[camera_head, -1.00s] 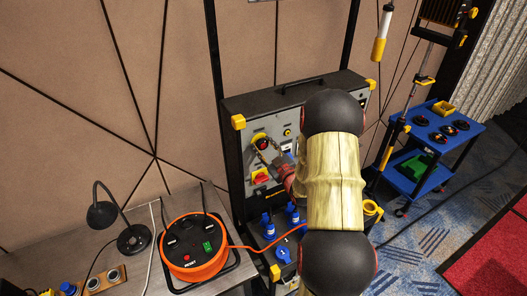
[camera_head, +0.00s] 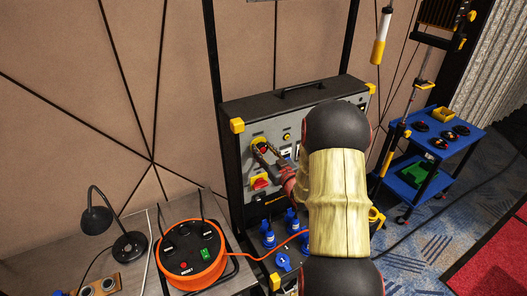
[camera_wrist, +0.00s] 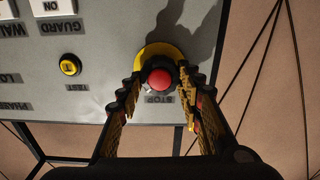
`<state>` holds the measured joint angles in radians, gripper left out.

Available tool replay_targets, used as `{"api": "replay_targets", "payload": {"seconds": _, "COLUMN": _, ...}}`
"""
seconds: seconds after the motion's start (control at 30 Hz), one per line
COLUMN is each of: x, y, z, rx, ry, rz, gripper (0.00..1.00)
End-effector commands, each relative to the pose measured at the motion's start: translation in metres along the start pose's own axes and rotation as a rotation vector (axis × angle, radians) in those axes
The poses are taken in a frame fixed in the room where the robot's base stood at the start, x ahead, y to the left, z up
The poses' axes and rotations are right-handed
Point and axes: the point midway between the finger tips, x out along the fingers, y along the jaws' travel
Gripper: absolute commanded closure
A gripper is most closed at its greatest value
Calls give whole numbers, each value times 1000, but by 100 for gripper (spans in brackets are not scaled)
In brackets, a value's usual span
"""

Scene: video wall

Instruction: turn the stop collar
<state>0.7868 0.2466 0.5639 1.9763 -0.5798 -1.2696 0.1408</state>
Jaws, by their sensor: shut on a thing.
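The stop collar (camera_wrist: 153,51) shows as a yellow ring on the grey panel, behind a round red button (camera_wrist: 160,79), with the word STOP printed beside it. In the head view, the yellow collar (camera_head: 257,141) is on the upper left of the panel face. My gripper (camera_wrist: 162,86) is shut on the stop collar, with one finger on each side of the red button. The exact contact points are hidden by the fingertips. In the head view my gripper (camera_head: 266,150) reaches the collar from the right, and my arm hides the panel's right part.
Blue sockets (camera_head: 268,233) are lower on the unit. An orange cable reel (camera_head: 192,256) and a black lamp (camera_head: 130,246) stand on the left table.

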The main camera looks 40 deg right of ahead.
Motion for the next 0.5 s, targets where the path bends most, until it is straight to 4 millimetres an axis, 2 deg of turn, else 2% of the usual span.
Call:
{"api": "replay_targets", "payload": {"seconds": 0.17, "x": 0, "y": 0, "z": 0, "rx": -1, "ry": 0, "rz": 0, "gripper": 90}}
{"api": "replay_targets", "payload": {"seconds": 0.2, "x": 0, "y": 0, "z": 0, "rx": -1, "ry": 0, "rz": 0, "gripper": 63}}
{"api": "replay_targets", "payload": {"seconds": 0.5, "x": 0, "y": 0, "z": 0, "rx": -1, "ry": 1, "rz": 0, "gripper": 46}}
